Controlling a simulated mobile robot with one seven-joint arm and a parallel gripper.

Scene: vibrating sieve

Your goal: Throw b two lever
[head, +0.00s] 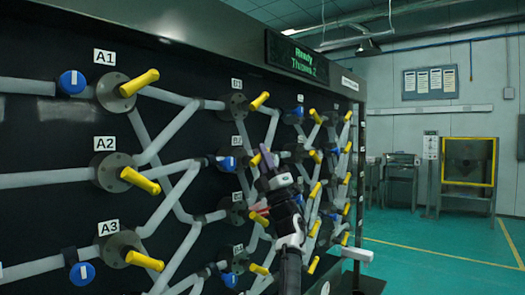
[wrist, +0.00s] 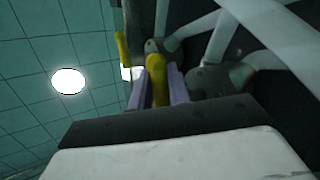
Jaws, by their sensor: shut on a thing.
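The panel's yellow levers sit on round grey valve bodies. The lever at the B two position (head: 255,160) is mostly hidden behind my gripper (head: 267,160) in the head view. In the wrist view a yellow lever (wrist: 157,66) stands between the two purple fingers of my gripper (wrist: 158,86), which are shut on it. The B1 lever (head: 260,100) is above, free of my gripper.
Levers A1 (head: 139,82), A2 (head: 140,180) and A3 (head: 145,260) are at the left. Blue valve knobs (head: 72,82) and white pipes surround the levers. A screen (head: 297,56) reads "Ready" and a line that looks like "Throws 2". The floor at the right (head: 430,235) is open.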

